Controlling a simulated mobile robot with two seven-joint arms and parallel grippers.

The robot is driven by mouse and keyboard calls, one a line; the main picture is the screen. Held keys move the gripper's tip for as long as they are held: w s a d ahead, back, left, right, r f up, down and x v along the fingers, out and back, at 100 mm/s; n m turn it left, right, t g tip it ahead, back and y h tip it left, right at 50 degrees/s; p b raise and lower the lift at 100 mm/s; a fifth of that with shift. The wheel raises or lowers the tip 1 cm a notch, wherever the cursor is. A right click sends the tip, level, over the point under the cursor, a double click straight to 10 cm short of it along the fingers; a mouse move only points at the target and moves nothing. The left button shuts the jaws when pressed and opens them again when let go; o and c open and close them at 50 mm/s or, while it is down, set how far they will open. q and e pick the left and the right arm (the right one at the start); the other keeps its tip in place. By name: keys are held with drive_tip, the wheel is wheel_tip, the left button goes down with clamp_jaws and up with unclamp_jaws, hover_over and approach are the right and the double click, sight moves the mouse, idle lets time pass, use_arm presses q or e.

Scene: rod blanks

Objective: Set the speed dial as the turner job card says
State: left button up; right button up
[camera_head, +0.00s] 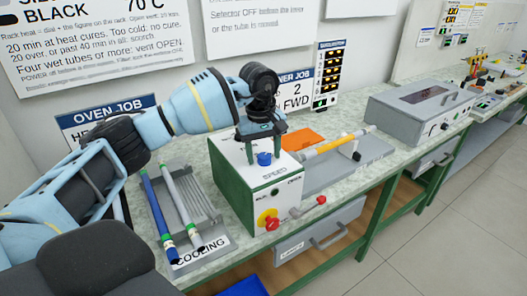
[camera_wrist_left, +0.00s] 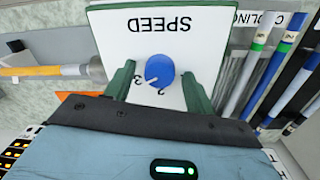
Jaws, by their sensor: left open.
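The blue speed dial (camera_head: 264,159) sits on the white top of the green-sided turner box (camera_head: 236,184). In the left wrist view the dial (camera_wrist_left: 159,70) has a white pointer mark aimed to the lower left, towards the upside-down 2 and 3; I cannot tell exactly where it stands. My left gripper (camera_head: 262,146) is just above the dial, open. In the wrist view its green fingers (camera_wrist_left: 158,76) stand either side of the dial, apart from it. The job card (camera_head: 296,92) behind reads 2 FWD; my arm covers part of it. My right gripper is out of view.
A red knob on a yellow plate (camera_head: 267,221) and a red-tipped lever (camera_head: 308,206) are on the turner's front side. A cooling rack (camera_head: 199,215) with several rods stands left. An orange rod (camera_head: 335,142) lies right, before a grey oven-like box (camera_head: 420,108).

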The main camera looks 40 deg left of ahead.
use_arm(q)
drive_tip(key=c, duration=1)
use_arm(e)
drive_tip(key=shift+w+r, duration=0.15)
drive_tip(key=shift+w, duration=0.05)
